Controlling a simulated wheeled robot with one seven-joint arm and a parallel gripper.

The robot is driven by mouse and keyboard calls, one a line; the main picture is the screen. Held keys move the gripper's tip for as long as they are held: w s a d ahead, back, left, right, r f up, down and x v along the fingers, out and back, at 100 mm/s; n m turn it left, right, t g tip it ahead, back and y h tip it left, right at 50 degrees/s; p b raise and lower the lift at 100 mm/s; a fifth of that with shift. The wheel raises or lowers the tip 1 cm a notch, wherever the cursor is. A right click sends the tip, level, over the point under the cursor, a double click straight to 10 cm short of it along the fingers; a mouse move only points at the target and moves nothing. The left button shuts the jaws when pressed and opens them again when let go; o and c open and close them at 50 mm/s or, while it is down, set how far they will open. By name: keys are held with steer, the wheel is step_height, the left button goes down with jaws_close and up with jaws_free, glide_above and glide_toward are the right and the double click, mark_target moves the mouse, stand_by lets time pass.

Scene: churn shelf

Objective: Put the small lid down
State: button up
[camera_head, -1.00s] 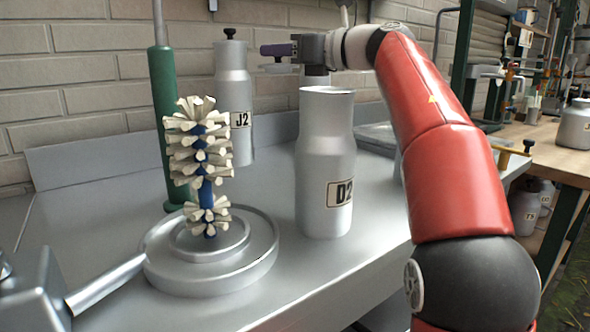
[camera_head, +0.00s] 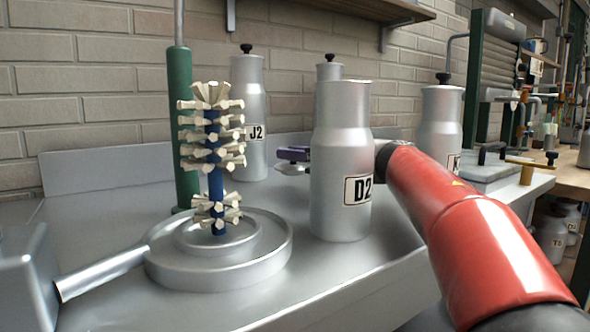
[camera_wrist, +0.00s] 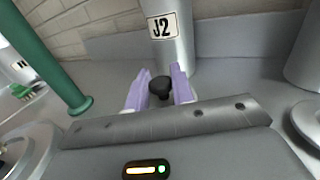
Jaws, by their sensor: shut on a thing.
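My gripper (camera_wrist: 160,76) has purple fingers shut on the black knob of the small lid (camera_wrist: 160,90). In the head view, my gripper (camera_head: 282,154) shows behind and left of the can marked D2, which hides most of the hand. The small lid's pale grey disc (camera_head: 290,169) hangs level just under the fingers, low over the metal counter (camera_head: 400,218). I cannot tell whether it touches the counter. In the wrist view the disc is hidden below the knob and fingers.
The D2 can (camera_head: 340,215) has no lid knob on top. The J2 can (camera_head: 249,105) stands behind, capped with a black knob. A brush stands on a round metal base (camera_head: 268,262) at the left, before a green post (camera_head: 182,110). Another capped can (camera_head: 440,115) stands right.

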mark_target(295, 170)
steer(key=shift+f, duration=1.05)
steer(key=shift+f, duration=0.1)
steer(key=shift+f+b, duration=0.6)
steer(key=shift+b, duration=0.25)
steer(key=o, duration=1)
steer(key=shift+f, duration=0.1)
steer(key=shift+r+p, duration=0.5)
steer(key=shift+p, duration=0.05)
steer(key=shift+r+p, duration=0.5)
steer(key=v, duration=0.6)
steer(key=b+v, duration=0.1)
steer(key=v, duration=0.5)
steer(key=shift+f, duration=0.2)
